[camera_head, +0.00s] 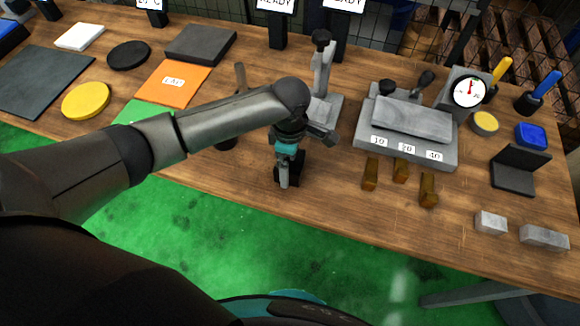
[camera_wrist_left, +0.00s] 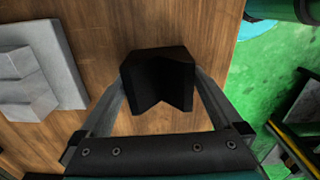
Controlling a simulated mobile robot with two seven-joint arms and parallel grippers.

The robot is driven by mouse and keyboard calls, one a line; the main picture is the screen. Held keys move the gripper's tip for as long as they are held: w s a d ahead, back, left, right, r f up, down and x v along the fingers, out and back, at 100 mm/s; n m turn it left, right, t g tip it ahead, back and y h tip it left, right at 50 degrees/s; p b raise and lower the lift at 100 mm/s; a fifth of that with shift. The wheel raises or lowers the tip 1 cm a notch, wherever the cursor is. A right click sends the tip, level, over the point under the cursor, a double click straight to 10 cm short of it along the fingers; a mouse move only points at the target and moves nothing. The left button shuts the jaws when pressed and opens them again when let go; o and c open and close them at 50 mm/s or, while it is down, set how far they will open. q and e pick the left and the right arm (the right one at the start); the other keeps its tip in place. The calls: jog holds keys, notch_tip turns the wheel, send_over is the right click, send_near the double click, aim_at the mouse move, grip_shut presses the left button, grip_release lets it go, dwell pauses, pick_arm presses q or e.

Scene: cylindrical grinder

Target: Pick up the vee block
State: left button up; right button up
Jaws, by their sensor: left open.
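The vee block, a small black block with a V-shaped notch, stands on the wooden table near its front edge. In the wrist view the vee block (camera_wrist_left: 157,72) lies between the two fingers of my left gripper (camera_wrist_left: 160,92). The fingers are spread, one on each side of it; I cannot tell whether they touch it. In the head view my left gripper (camera_head: 285,178) points down at the block (camera_head: 296,168), which it partly hides. My right gripper is not in view.
A grey stand (camera_head: 325,105) is just behind the gripper. To the right are a numbered grey holder (camera_head: 405,150), several brass pieces (camera_head: 370,174), a dial gauge (camera_head: 468,91) and a dark angled stand (camera_head: 515,178). An orange mat (camera_head: 172,84) lies left. Bare table surrounds the block.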

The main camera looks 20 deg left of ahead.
pick_arm(q)
grip_shut()
jog(key=shift+w+r, duration=0.15)
jog(key=shift+r, duration=0.05)
dwell(0.8)
